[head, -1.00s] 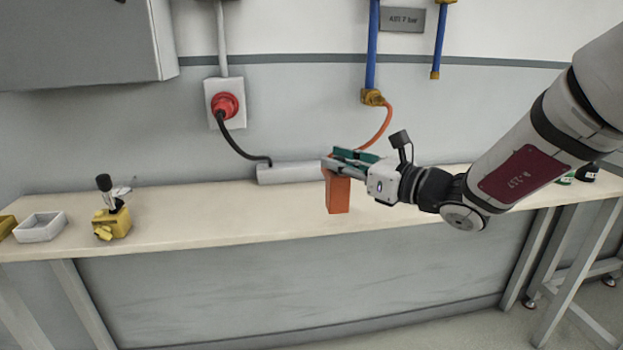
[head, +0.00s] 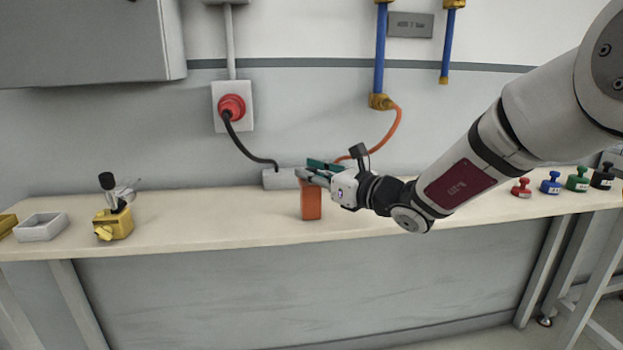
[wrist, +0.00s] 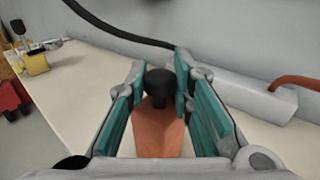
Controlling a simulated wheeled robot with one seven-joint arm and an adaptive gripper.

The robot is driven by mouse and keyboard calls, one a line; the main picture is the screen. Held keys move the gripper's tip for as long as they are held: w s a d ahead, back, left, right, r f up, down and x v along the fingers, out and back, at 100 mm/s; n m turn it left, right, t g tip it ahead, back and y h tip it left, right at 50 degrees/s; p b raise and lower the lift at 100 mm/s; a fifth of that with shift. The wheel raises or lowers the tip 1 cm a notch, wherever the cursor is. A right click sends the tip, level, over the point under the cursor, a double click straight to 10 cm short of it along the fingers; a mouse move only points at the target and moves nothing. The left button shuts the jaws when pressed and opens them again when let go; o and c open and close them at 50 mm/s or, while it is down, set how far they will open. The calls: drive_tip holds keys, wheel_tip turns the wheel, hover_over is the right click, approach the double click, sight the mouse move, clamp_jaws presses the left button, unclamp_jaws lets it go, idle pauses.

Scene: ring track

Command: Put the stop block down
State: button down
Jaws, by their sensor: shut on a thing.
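The stop block, an orange upright block (head: 311,202), is at the middle of the bench in the head view. In the wrist view its orange body (wrist: 158,132) and a black knob (wrist: 160,82) on top show between the teal finger pads. My gripper (head: 312,172) is shut on the stop block near its top and comes from the right. It also shows in the wrist view (wrist: 158,90). The block looks upright. Its underside is hidden, so I cannot tell whether it touches the bench top (head: 200,220).
A grey box (head: 280,179) with a black cable and an orange hose lies behind the block. A yellow fixture (head: 113,223) and a white tray (head: 42,226) stand at the left. Several coloured knobbed weights, including a red one (head: 521,188), stand at the right. Bench between is clear.

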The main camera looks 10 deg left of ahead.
drive_tip(key=shift+r, duration=0.15)
drive_tip(key=c, duration=1.4)
unclamp_jaws()
drive_tip(key=shift+f, duration=0.25)
drive_tip(key=shift+r, duration=0.1)
drive_tip(key=shift+s+d+r, duration=0.1)
drive_tip(key=shift+d, duration=0.15)
drive_tip(key=p+v, duration=0.2)
drive_tip(key=v, duration=0.9)
drive_tip(key=shift+s+d+p, duration=0.15)
drive_tip(key=shift+s+p, duration=0.1)
drive_tip(key=shift+p, duration=0.05)
